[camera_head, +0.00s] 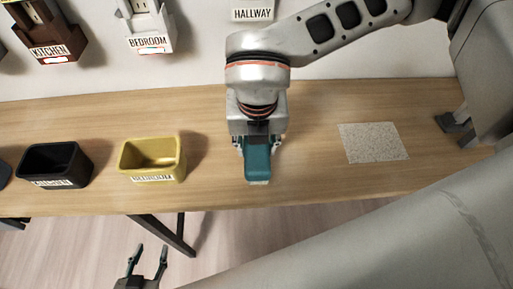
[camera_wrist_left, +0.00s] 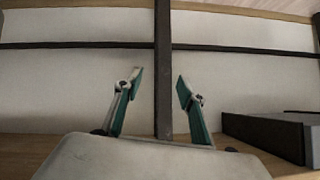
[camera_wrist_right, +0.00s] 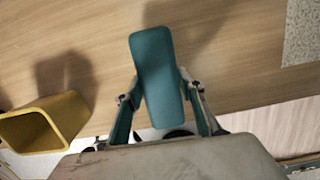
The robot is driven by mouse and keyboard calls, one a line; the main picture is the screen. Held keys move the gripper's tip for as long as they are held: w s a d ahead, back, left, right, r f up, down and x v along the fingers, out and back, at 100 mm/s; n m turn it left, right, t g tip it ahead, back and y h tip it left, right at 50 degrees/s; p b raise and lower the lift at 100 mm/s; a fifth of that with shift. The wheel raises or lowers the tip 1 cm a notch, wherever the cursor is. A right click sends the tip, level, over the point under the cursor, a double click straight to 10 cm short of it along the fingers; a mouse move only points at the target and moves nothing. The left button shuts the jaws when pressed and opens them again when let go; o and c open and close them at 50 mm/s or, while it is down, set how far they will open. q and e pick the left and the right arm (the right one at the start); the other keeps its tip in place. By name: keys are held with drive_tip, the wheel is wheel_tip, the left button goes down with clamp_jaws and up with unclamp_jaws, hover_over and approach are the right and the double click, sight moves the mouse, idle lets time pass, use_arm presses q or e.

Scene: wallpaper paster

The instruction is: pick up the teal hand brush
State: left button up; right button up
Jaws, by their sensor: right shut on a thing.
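The teal hand brush (camera_head: 257,158) is between the fingers of my right gripper (camera_head: 259,144), over the front part of the wooden table (camera_head: 310,165). In the right wrist view the brush (camera_wrist_right: 156,65) runs lengthwise out past the fingertips, and the right gripper (camera_wrist_right: 158,92) is closed against its sides. Its bristles mostly face away and are hard to see. My left gripper (camera_head: 147,252) is open and empty, in front of the table's front edge. The left wrist view shows its fingers (camera_wrist_left: 157,88) spread apart with nothing between them.
A yellow bin (camera_head: 152,160) labelled BEDROOM and a black bin (camera_head: 53,165) stand on the table to the left. A speckled sheet (camera_head: 373,142) lies to the right. Wall holders labelled KITCHEN (camera_head: 50,35) and BEDROOM (camera_head: 148,25) hang behind. The table is clear between the yellow bin and brush.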

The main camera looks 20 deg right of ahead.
wheel_tip(320, 180, up, 20)
drive_tip(key=p, duration=0.2)
idle(0.4)
